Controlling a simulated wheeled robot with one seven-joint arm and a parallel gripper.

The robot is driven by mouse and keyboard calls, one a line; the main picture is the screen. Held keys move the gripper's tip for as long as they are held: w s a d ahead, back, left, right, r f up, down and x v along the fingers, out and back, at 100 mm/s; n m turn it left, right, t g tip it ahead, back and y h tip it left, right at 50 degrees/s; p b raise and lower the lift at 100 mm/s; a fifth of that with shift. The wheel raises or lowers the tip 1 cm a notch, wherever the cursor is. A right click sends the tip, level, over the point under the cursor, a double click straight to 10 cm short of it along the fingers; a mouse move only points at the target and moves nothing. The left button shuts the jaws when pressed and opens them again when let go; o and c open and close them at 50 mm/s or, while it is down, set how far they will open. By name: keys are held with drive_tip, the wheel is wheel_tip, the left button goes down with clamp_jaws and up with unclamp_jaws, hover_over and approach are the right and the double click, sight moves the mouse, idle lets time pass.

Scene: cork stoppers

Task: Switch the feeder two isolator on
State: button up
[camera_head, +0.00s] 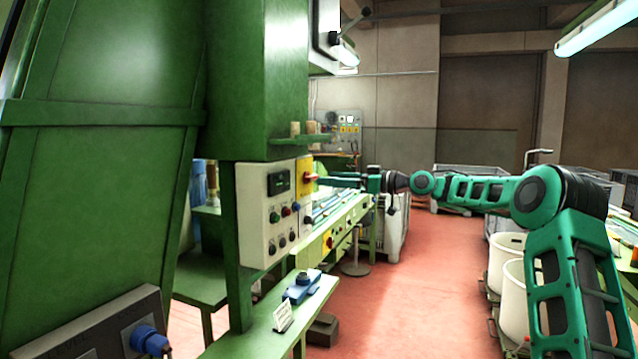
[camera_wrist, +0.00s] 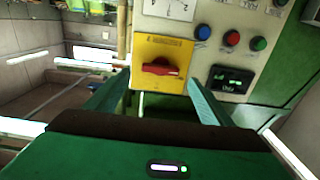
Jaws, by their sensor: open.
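A yellow isolator plate (camera_head: 305,188) with a red rotary handle (camera_head: 310,177) is on the right edge of the white control panel (camera_head: 254,220). In the wrist view the yellow plate (camera_wrist: 150,50) lies straight ahead and the red handle (camera_wrist: 160,69) lies crosswise in the picture. Its label is too blurred to read. My gripper (camera_head: 322,178) is open and faces the plate from the right. In the wrist view my gripper's fingers (camera_wrist: 158,84) stand apart on either side, just below the handle in the picture. I cannot tell whether they touch anything.
The panel's dark display (camera_wrist: 231,79) and coloured push buttons (camera_wrist: 231,38) are close beside the plate. A shelf with cork stoppers (camera_head: 308,129) is above the panel. A green bench (camera_head: 345,212) runs behind. Another yellow switch (camera_head: 327,240) is lower down. The red floor (camera_head: 400,300) is clear.

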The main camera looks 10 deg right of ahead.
sight(315, 177)
drive_tip(key=shift+x, duration=2.6)
drive_tip(key=shift+c, duration=0.6)
drive_tip(key=c, duration=0.9)
drive_tip(key=shift+d, duration=0.25)
drive_tip(key=shift+a, duration=0.15)
